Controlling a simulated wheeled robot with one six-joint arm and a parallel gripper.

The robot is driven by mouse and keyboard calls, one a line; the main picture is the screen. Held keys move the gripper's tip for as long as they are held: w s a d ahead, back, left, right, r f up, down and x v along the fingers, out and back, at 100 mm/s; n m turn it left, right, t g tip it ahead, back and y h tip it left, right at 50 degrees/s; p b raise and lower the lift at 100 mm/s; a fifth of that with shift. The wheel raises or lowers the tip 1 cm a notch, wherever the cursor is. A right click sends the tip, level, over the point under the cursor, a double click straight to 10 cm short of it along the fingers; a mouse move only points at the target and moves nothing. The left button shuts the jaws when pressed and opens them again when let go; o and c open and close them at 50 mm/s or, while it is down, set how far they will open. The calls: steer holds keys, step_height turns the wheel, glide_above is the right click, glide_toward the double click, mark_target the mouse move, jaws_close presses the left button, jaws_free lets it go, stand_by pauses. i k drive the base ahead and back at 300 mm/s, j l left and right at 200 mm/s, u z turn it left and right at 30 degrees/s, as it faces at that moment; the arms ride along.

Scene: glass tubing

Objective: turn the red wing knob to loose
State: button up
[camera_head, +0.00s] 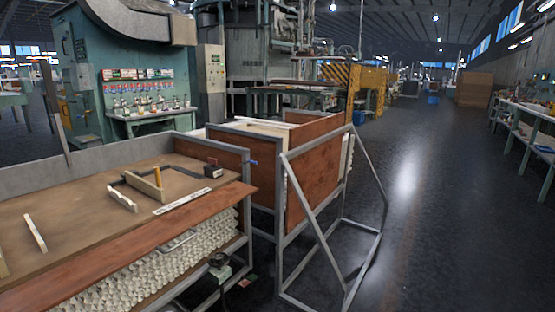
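I cannot make out a red wing knob for certain. A row of small red and white fittings (147,98) shows on the teal machine (88,55) at the left back, too small to tell apart. A small fitting with a dark round top (218,261) is low in front of the cart, with a small red and green piece (246,281) near it; their kind is unclear. My gripper is not in view.
A cart with a brown top (75,215) and stacked white tubes (165,262) fills the lower left. A grey-framed rack with brown panels (318,175) stands in the middle. Open dark floor (440,220) lies to the right, with a long bench (525,130) along the right wall.

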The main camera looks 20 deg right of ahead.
mark_target(213, 162)
steer(key=z, duration=0.3)
steer(key=i+l, duration=0.1)
steer(key=i, duration=0.8)
steer(key=i+u, duration=0.1)
steer(key=i, duration=0.8)
steer(key=i+l, duration=0.2)
steer(key=i, duration=0.7)
